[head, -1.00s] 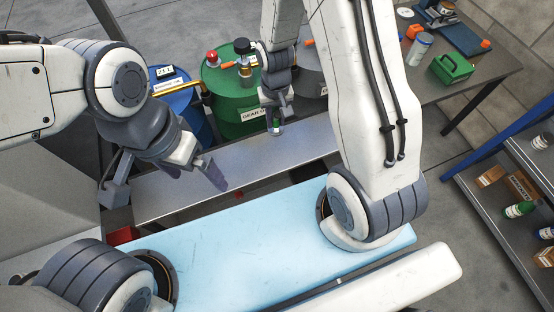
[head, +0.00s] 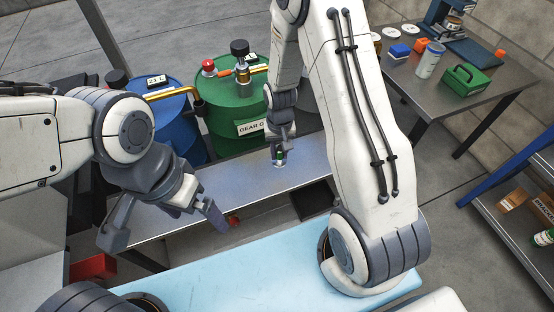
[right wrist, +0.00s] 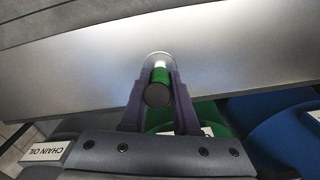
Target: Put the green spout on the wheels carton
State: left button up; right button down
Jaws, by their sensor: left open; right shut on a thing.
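My right gripper (head: 279,158) is low over the grey bench top (head: 185,210), in front of the green drum. In the right wrist view its two fingers (right wrist: 157,98) are shut on the green spout (right wrist: 160,76), a small green cylinder with a dark round end and a pale rim. I cannot tell whether the spout touches the bench. My left gripper (head: 164,222) is open and empty over the near left of the bench.
A blue drum (head: 172,118) and a green drum (head: 228,112) with pipes stand behind the bench. A steel table (head: 400,72) at the back right holds a green box (head: 466,80) and a canister (head: 430,60). Open floor lies between table and shelf.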

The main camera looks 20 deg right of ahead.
jog(key=shift+w+a+f, duration=1.05)
jog(key=shift+w+a, duration=0.1)
jog(key=shift+w, duration=0.1)
jog(key=shift+f+b, duration=0.6)
jog(key=shift+f, duration=1.4)
jog(key=shift+f, duration=0.25)
jog(key=c, duration=0.7)
grip_release()
jog(key=shift+r, duration=0.1)
jog(key=shift+o, duration=0.2)
